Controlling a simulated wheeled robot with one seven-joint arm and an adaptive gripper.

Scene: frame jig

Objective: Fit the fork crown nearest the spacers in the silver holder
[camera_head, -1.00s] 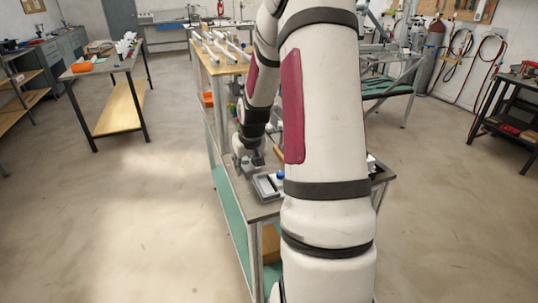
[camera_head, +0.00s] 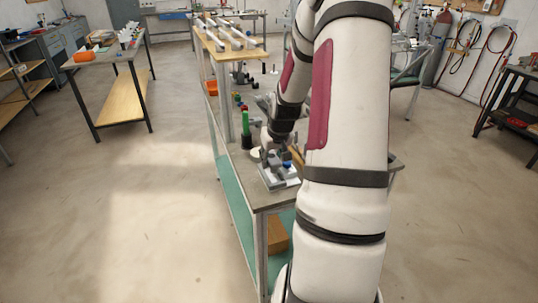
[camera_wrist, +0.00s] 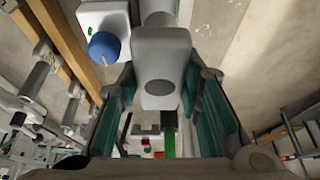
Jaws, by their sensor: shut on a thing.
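My gripper (camera_wrist: 163,100) is shut on a light grey block with a round mark and a stub at its top, which looks like a fork crown (camera_wrist: 165,62). The teal finger pads sit on both sides of it in the wrist view. In the head view my gripper (camera_head: 268,148) is low over the near left part of the bench, and the held piece cannot be made out there. A pale grey tray-like holder (camera_head: 281,184) with dark and blue parts lies just below it. I cannot tell whether this is the silver holder. The spacers cannot be told apart with certainty.
A green cylinder on a black base (camera_head: 246,124) stands left of my gripper. A raised wooden shelf with white tubes (camera_head: 228,38) is behind. A white block with a blue knob (camera_wrist: 104,46) shows in the wrist view. Floor left of the bench is clear.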

